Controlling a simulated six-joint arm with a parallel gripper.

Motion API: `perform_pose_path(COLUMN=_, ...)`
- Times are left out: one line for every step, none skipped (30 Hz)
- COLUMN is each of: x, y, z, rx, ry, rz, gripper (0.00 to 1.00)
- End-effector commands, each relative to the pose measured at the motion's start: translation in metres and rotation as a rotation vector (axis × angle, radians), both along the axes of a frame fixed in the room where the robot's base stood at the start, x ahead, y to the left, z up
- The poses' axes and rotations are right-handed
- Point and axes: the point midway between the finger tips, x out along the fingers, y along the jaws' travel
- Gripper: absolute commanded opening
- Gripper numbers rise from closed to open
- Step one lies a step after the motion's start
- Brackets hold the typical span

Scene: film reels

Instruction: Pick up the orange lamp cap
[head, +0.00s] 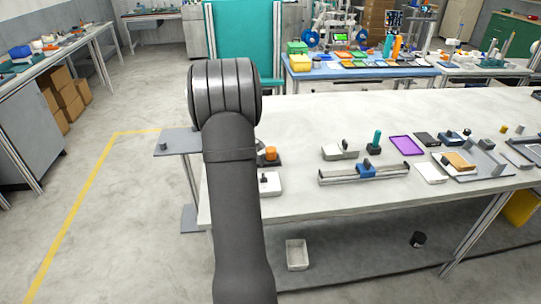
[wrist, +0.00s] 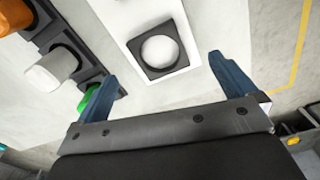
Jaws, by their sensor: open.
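The orange lamp cap (wrist: 14,14) is at the top left corner of the wrist view, partly cut off by the edge. It sits on a dark block (wrist: 42,22) in a row with a white cap (wrist: 52,67) and a green cap (wrist: 86,99). My gripper (wrist: 158,70) is open, with nothing seen held between its blue fingers. The orange cap lies outside the fingers, beyond the left one, which partly covers the green cap. In the head view the orange cap (head: 270,153) shows just right of my arm, which hides my gripper.
A white box (wrist: 120,18) with a black square and a round white top appears between and beyond my fingers. On the white table (head: 310,200), a rail with a blue carriage (head: 365,171), a purple tray (head: 407,145) and other parts stand farther right. The table's left edge is close.

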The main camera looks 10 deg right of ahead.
Motion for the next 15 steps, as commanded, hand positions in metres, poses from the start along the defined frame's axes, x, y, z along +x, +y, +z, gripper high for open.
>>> perform_pose_path(x=0.0, y=0.0, z=0.0, rx=0.0, ry=0.0, rz=0.0, gripper=0.96)
perform_pose_path(x=0.0, y=0.0, z=0.0, rx=0.0, ry=0.0, rz=0.0, gripper=0.9)
perform_pose_path(x=0.0, y=0.0, z=0.0, rx=0.0, ry=0.0, rz=0.0, gripper=0.82)
perform_pose_path(x=0.0, y=0.0, z=0.0, rx=0.0, ry=0.0, rz=0.0, gripper=0.76)
perform_pose_path(x=0.0, y=0.0, z=0.0, rx=0.0, ry=0.0, rz=0.0, gripper=0.71)
perform_pose_path(x=0.0, y=0.0, z=0.0, rx=0.0, ry=0.0, rz=0.0, gripper=0.69)
perform_pose_path(x=0.0, y=0.0, z=0.0, rx=0.0, ry=0.0, rz=0.0, gripper=0.69)
perform_pose_path(x=0.0, y=0.0, z=0.0, rx=0.0, ry=0.0, rz=0.0, gripper=0.69)
perform_pose_path(x=0.0, y=0.0, z=0.0, rx=0.0, ry=0.0, rz=0.0, gripper=0.69)
perform_pose_path(x=0.0, y=0.0, z=0.0, rx=0.0, ry=0.0, rz=0.0, gripper=0.69)
perform_pose_path(x=0.0, y=0.0, z=0.0, rx=0.0, ry=0.0, rz=0.0, gripper=0.69)
perform_pose_path(x=0.0, y=0.0, z=0.0, rx=0.0, ry=0.0, rz=0.0, gripper=0.69)
perform_pose_path(x=0.0002, y=-0.0001, z=0.0002, rx=0.0, ry=-0.001, rz=-0.003, gripper=0.69)
perform_pose_path(x=0.0005, y=-0.0005, z=0.0005, rx=-0.001, ry=-0.002, rz=-0.009, gripper=0.69)
perform_pose_path(x=0.0016, y=-0.0013, z=0.0014, rx=-0.002, ry=-0.005, rz=-0.025, gripper=0.69)
